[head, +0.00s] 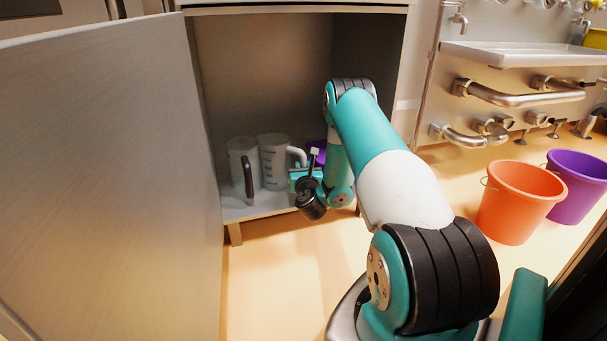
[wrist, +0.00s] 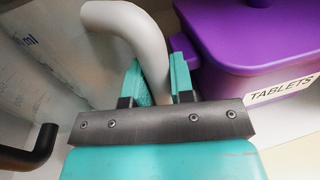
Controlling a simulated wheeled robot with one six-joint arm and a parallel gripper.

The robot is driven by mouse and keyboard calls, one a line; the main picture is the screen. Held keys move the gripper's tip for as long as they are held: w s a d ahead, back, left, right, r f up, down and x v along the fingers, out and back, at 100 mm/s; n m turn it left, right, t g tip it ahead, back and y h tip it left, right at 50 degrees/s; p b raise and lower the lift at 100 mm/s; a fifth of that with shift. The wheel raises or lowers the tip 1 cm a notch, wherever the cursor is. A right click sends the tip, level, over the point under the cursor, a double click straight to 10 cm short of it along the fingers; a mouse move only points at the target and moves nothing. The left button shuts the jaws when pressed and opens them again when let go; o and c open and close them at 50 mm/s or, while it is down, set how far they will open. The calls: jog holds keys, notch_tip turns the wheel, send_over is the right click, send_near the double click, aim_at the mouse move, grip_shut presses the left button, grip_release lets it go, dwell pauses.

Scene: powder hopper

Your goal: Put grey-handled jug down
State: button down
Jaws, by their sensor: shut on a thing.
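The grey-handled jug (head: 273,164) is a clear measuring jug with blue marks. It stands upright inside the open cabinet, low down at the cabinet floor; I cannot tell whether its base touches. In the wrist view its pale grey handle (wrist: 138,38) curves down between the fingers. My gripper (wrist: 163,82) is shut on this handle; in the head view my gripper (head: 302,172) is at the right of the jug, partly hidden by my own wrist.
A dark-handled jug (head: 241,168) stands just left. A purple container (wrist: 255,50) labelled TABLETS is close at the right. The cabinet door (head: 110,170) stands open at the left. Orange (head: 518,205) and purple (head: 577,187) buckets are outside at the right.

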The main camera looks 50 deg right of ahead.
jog(key=c, duration=1)
grip_release()
jog(key=shift+r, duration=0.2)
jog(key=shift+s+a+f, duration=0.15)
jog(key=shift+s+a, duration=0.1)
jog(key=shift+a, duration=0.1)
jog(key=b+v, duration=0.2)
jog(key=v, duration=0.9)
jog(key=shift+s+b, duration=0.15)
jog(key=shift+b, duration=0.15)
